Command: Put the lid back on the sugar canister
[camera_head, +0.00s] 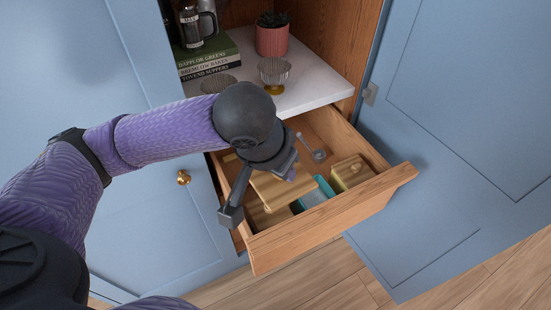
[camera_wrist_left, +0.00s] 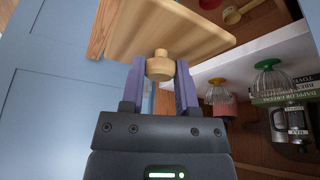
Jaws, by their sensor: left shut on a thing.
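My left gripper (camera_head: 263,187) is over the open drawer. In the left wrist view its two purple fingers (camera_wrist_left: 160,70) are shut on the round knob (camera_wrist_left: 159,64) of a flat wooden lid (camera_wrist_left: 165,28). The lid also shows in the head view (camera_head: 272,190), partly covered by the gripper, above the drawer's front part. A wooden piece (camera_head: 266,217) shows just below it; its shape is mostly hidden. No sugar label is legible, so I cannot tell which container is the sugar canister. My right gripper is not in view.
The wooden drawer (camera_head: 322,219) also holds a teal item (camera_head: 317,194), a wooden box (camera_head: 350,171) and a metal scoop-like utensil (camera_head: 318,154). Above it, a white shelf (camera_head: 312,88) bears a glass dish (camera_head: 273,72), a red plant pot (camera_head: 272,40) and books (camera_head: 208,61).

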